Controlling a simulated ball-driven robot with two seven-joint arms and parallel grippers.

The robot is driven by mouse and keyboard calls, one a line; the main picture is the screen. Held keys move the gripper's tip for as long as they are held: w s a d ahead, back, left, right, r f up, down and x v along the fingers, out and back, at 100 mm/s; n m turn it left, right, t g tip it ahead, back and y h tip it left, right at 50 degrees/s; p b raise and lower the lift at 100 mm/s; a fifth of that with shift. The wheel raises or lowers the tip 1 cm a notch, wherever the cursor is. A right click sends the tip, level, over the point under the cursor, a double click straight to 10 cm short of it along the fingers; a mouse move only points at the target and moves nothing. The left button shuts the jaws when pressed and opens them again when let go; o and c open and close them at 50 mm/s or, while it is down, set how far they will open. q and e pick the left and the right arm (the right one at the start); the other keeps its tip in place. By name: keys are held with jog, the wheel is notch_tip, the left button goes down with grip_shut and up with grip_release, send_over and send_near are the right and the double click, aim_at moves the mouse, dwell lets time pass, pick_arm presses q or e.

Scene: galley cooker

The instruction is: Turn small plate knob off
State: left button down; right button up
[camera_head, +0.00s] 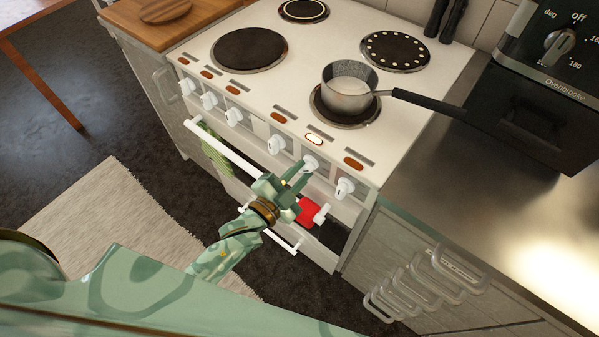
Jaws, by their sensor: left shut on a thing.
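The white cooker (290,38) has a row of white knobs along its front. My left gripper (303,172) is at the front panel, its fingers shut on a white knob (311,162), the second from the right. The fingers cover part of this knob, so its exact angle is hard to tell. The lamp (314,138) above it glows bright white, while the other lamps are dull orange. The rightmost knob (344,187) is close to the right of the gripper. No label shows which knob is the small plate's. My right gripper is out of view.
A saucepan (346,92) stands on the front right plate, its handle pointing right. The white oven rail (226,146) runs below the knobs, with a green striped towel (214,152). A red item (308,211) is beside my gripper. A black oven (545,85) stands right.

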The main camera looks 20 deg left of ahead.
pick_arm(q)
jog(key=shift+r+n+p, duration=0.1)
jog(key=shift+n+p, duration=0.65)
jog(key=shift+n, duration=0.25)
jog(key=shift+n+p, duration=0.75)
jog(key=shift+n, duration=0.45)
jog(key=n+p, duration=0.1)
jog(key=n, duration=0.2)
jog(key=shift+s+n+p, duration=0.1)
jog(key=shift+n+p, duration=0.2)
jog(key=shift+n, duration=0.2)
jog(key=shift+f+n, duration=0.25)
jog(key=shift+n, duration=0.05)
jog(key=c, duration=1.3)
grip_release()
jog(key=shift+r, duration=0.1)
